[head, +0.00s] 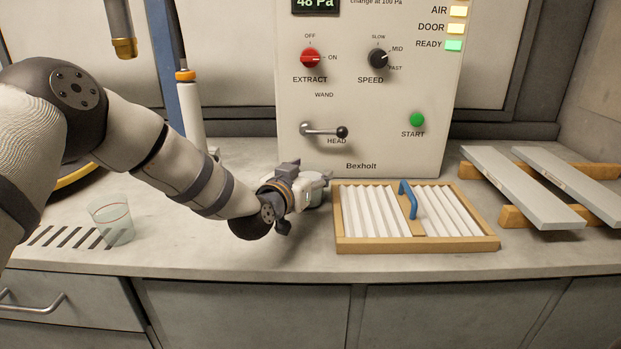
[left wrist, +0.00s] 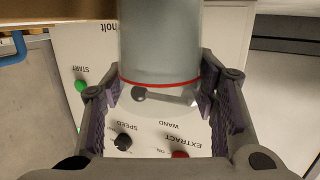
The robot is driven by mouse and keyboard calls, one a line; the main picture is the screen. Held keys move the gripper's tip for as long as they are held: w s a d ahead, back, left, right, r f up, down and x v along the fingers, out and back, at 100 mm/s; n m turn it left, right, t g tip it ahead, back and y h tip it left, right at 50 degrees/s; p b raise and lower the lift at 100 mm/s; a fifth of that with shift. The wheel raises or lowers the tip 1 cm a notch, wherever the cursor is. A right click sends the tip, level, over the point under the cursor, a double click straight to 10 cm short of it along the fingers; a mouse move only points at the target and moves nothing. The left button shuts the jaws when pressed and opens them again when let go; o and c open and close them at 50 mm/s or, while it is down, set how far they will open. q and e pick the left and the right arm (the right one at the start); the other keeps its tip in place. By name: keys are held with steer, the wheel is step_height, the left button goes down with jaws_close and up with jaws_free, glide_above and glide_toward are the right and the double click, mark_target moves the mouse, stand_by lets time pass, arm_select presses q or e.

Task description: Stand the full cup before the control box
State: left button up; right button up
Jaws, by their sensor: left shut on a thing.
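My right gripper is not in view.
A wooden-framed pleated filter (head: 352,245) with a blue handle lies right of my gripper. Grey slabs (head: 522,186) rest on wooden bars at the far right. A white bottle-like wand (head: 190,110) stands behind my arm. The counter (head: 250,262) is clear along its front.

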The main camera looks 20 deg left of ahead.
arm_select(q)
steer(key=shift+f, duration=0.1)
steer(key=shift+f, duration=0.2)
steer(key=o, duration=1.1)
steer(key=shift+r, duration=0.25)
steer(key=s, duration=0.4)
steer(key=s+a+r+p, duration=0.1)
steer(key=s, duration=0.2)
steer(key=s+p, duration=0.1)
steer(key=s, duration=0.3)
steer(key=shift+s+a+r, duration=0.2)
steer(key=shift+s+r, duration=0.15)
steer(key=shift+r, duration=0.05)
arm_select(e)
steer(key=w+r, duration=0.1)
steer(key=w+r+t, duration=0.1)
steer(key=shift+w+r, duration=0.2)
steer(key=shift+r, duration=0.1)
